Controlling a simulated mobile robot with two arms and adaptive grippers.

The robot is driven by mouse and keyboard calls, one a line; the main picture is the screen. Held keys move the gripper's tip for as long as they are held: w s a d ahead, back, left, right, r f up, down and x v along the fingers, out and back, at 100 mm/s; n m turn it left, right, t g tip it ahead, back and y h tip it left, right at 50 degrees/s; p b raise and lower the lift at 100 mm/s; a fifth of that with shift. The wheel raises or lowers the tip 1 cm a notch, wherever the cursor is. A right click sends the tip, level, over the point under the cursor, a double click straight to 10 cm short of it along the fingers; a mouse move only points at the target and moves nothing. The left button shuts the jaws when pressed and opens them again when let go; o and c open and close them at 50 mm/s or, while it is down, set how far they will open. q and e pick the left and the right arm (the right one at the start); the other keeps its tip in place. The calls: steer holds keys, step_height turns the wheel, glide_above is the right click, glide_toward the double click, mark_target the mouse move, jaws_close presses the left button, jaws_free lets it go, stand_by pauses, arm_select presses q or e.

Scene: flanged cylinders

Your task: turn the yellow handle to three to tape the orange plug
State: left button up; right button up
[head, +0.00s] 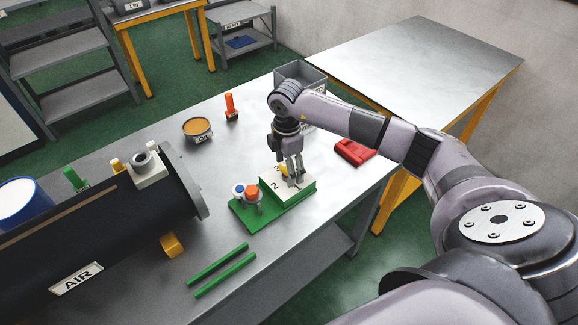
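My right gripper (294,172) points down over a white-topped block (299,189) on a green base (245,216). The block is marked with numbers; a 2 and what looks like a 3 are legible. The yellow handle (283,169) shows as a small yellow part right beside the fingers, partly hidden by them. I cannot tell whether the fingers touch or grip it. An orange round piece (252,191) sits next to a blue one (239,189) on the green base, left of the block. An upright orange plug-like piece (231,107) stands further back. My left gripper is out of view.
A black cylinder labelled AIR (110,235) fills the left of the table. Two green rods (222,268) lie in front. A bowl of orange content (197,128) stands behind, a red object (355,151) lies right, and a grey bin (300,73) stands at the back.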

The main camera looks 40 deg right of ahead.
steer(key=shift+r+p, duration=2.15)
steer(key=shift+r, duration=0.8)
